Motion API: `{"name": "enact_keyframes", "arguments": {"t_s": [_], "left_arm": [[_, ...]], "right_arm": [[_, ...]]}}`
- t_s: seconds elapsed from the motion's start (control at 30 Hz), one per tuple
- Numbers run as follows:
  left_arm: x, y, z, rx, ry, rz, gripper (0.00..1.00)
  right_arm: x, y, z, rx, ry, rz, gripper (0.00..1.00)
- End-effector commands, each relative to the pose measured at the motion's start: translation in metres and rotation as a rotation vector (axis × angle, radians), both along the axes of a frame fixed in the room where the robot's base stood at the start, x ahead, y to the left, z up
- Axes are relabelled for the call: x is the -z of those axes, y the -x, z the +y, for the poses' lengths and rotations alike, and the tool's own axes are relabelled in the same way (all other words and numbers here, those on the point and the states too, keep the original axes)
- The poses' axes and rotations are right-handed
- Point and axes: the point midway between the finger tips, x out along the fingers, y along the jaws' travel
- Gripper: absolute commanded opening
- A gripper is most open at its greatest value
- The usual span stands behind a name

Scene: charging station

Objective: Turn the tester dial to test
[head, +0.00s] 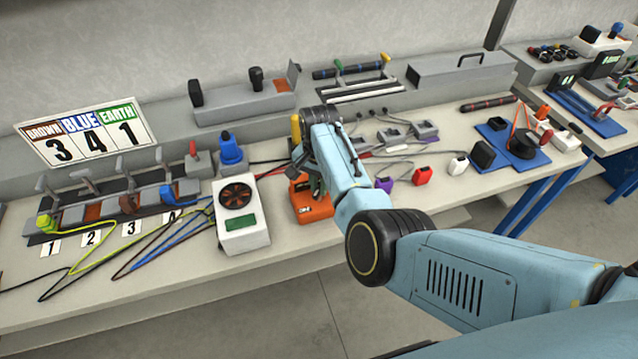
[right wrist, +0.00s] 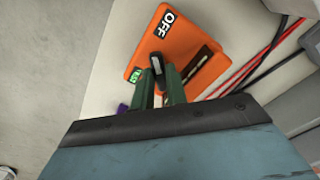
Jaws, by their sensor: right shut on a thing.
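The orange tester (head: 312,210) lies on the bench right of the white box with the round dark grille. In the right wrist view the tester (right wrist: 189,45) shows a white-on-black OFF label (right wrist: 166,23) and a small green label (right wrist: 134,75) at its left edge. My right gripper (head: 306,186) is over the tester from above. In the right wrist view its green fingers (right wrist: 166,88) are shut on the dark dial (right wrist: 156,62), which has a pale mark. The mark points roughly toward the OFF side; its exact angle is hard to tell. My left gripper is not in view.
The white box (head: 243,228) stands close left of the tester. Grey connectors (head: 392,137), a purple block (head: 384,184) and a red block (head: 423,175) lie to the right. Coloured wires cross the bench (head: 170,238). A number sign (head: 85,135) stands at back left.

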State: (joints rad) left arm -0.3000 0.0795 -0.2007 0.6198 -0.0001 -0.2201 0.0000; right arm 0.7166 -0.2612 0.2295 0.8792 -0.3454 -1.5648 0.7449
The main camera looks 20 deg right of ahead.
Motion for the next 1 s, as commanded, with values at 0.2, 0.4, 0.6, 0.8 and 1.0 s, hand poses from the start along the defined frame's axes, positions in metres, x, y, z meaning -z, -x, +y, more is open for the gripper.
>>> {"name": "enact_keyframes", "arguments": {"t_s": [0.2, 0.4, 0.6, 0.8, 1.0], "left_arm": [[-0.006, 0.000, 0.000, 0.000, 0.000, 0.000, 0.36], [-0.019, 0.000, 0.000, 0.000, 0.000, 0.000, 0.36], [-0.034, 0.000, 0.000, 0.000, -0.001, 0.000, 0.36], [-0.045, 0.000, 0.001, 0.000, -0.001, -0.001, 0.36], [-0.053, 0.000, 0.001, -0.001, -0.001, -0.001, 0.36]], "right_arm": [[-0.001, 0.000, -0.001, -0.048, 0.001, 0.001, 0.00], [-0.003, 0.000, -0.001, -0.168, 0.002, 0.002, 0.00], [-0.003, 0.000, -0.001, -0.344, 0.002, 0.000, 0.00], [-0.002, 0.000, -0.001, -0.536, 0.002, 0.002, 0.00], [-0.002, -0.001, -0.001, -0.726, 0.002, 0.000, 0.00]]}}
